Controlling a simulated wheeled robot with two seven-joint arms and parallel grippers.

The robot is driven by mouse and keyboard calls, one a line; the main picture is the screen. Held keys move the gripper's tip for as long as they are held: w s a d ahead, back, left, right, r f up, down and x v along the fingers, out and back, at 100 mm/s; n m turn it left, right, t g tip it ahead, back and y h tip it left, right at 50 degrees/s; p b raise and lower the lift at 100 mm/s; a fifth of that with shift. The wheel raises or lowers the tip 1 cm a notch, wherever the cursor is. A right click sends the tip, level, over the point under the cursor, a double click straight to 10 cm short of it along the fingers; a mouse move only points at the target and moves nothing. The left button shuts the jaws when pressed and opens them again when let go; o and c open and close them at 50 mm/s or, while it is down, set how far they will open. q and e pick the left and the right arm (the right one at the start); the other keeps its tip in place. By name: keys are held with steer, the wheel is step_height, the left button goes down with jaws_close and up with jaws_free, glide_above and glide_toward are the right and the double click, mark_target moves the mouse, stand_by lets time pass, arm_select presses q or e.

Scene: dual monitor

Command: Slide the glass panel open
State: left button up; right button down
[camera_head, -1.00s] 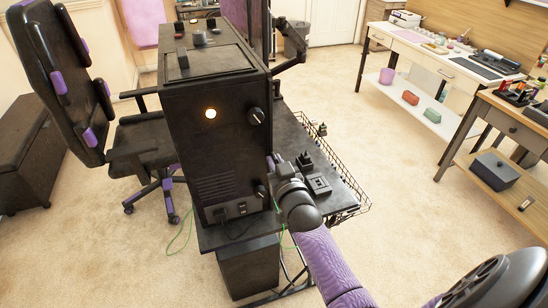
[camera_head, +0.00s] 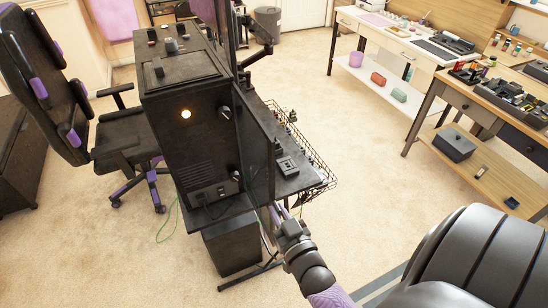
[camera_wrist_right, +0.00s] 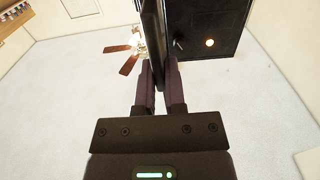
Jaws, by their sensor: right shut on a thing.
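The dark glass panel (camera_head: 257,150) stands upright at the right side of the black computer case (camera_head: 190,140), jutting out past the case's front face. My right gripper (camera_head: 276,210) is at the panel's lower front edge. In the right wrist view, the gripper's two fingers (camera_wrist_right: 158,88) are closed on either side of the panel's edge (camera_wrist_right: 153,45), with the case front and its lit round button (camera_wrist_right: 210,42) to the right. My left gripper is out of view.
The case stands on a dark desk (camera_head: 300,181). A wire basket (camera_head: 318,165) runs along the desk's right edge, and small dark items (camera_head: 287,167) lie on the desk. An office chair (camera_head: 125,140) is at left. Carpet to the right is open, with workbenches beyond.

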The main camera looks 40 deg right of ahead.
steer(key=shift+s, duration=0.15)
steer(key=c, duration=0.7)
jaws_free()
steer(key=v, duration=1)
